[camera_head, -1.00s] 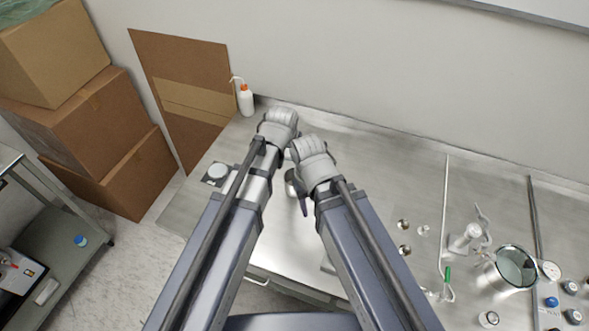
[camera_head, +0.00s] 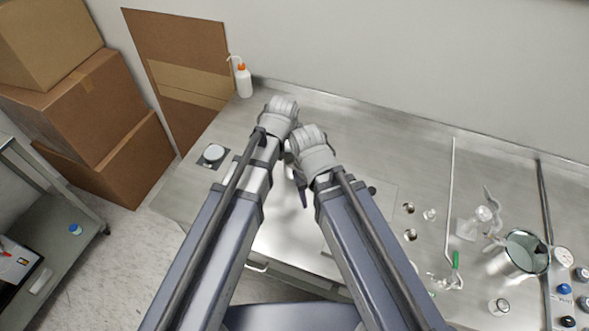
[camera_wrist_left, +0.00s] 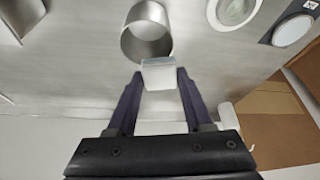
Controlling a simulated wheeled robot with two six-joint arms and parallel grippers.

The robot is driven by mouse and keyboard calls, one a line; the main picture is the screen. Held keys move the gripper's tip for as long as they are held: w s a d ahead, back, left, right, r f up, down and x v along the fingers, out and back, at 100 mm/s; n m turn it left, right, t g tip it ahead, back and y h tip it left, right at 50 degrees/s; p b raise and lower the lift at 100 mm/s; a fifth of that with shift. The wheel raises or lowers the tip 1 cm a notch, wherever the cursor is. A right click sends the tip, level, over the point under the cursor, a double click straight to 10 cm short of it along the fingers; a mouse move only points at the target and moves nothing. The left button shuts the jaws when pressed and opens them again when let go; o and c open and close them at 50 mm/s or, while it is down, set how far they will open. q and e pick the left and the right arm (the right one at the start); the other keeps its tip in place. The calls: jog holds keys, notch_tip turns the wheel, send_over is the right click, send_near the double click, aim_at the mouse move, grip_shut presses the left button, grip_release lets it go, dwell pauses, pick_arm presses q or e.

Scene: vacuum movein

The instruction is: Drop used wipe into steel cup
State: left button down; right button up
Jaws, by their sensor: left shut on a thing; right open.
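In the left wrist view, my left gripper (camera_wrist_left: 158,85) is shut on a small white wipe (camera_wrist_left: 158,74). The steel cup (camera_wrist_left: 147,35) stands open just beyond the wipe, and the wipe's far edge overlaps the cup's near rim in the picture. I cannot tell the height of the wipe over the rim. In the head view, the left gripper's wrist (camera_head: 282,108) shows, but its fingers and the wipe are hidden. My right gripper (camera_head: 302,192) is open beside it on the right, with dark fingers partly visible and nothing seen between them.
A wash bottle (camera_head: 243,80) stands at the back left. Glassware and a large vessel (camera_head: 528,252) crowd the right. The middle back of the bench (camera_head: 380,130) is clear.

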pick_arm(q)
jog(key=shift+c, duration=1.1)
grip_release()
jog(key=p+v, duration=0.7)
jog(key=v, duration=0.1)
